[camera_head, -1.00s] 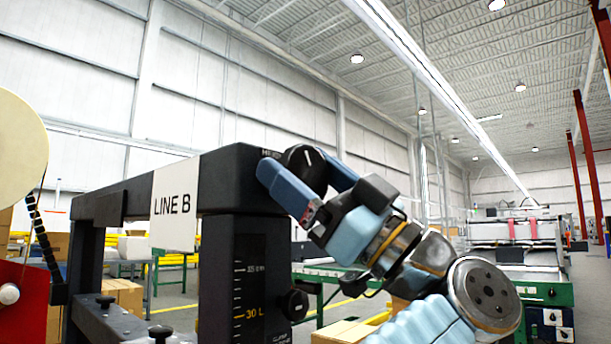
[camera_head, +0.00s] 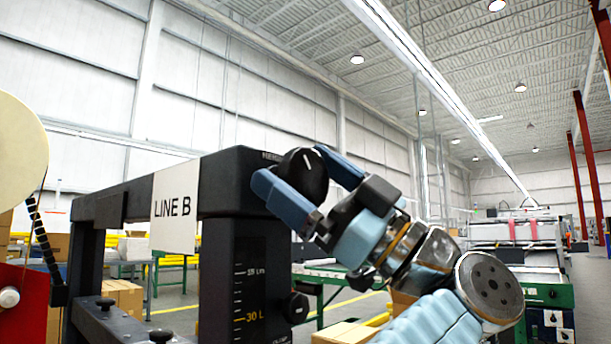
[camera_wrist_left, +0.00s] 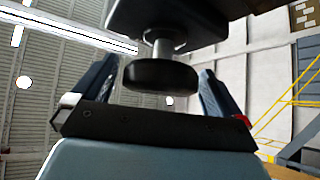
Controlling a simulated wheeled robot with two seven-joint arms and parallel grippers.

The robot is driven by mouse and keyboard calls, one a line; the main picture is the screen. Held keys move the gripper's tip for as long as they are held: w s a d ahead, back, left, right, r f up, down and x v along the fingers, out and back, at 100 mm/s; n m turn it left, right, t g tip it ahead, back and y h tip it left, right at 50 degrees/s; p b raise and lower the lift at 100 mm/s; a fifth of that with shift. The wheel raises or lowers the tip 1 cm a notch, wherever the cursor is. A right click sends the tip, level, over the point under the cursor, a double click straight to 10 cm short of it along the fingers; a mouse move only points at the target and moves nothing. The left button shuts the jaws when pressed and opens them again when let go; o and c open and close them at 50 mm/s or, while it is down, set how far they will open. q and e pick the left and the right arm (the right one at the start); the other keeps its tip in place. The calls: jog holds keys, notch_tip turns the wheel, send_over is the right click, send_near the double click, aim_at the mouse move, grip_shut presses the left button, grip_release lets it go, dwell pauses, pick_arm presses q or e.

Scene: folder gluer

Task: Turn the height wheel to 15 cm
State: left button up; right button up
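A round black knob with a white mark (camera_head: 303,174) sits at the end of the dark beam, by a small label I cannot read clearly. In the left wrist view the knob (camera_wrist_left: 160,76) hangs on a short metal stem between the fingers. My left gripper (camera_head: 290,167) has one blue finger on each side of the knob. In the left wrist view my left gripper (camera_wrist_left: 160,85) looks open, with narrow gaps beside the knob. The post below carries a scale (camera_head: 240,292) with a yellow 30 mark. My right gripper is not in view.
A second black knob (camera_head: 296,308) sticks out of the post below my gripper. A white LINE B sign (camera_head: 174,206) hangs on the beam. A cream disc (camera_head: 18,150) and red panel stand at the left. Green-framed conveyor equipment (camera_head: 545,290) is behind at the right.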

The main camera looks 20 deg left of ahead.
pick_arm(q)
jog(key=b+v, duration=0.2)
jog(key=v, duration=1.2)
jog(key=shift+b, duration=0.3)
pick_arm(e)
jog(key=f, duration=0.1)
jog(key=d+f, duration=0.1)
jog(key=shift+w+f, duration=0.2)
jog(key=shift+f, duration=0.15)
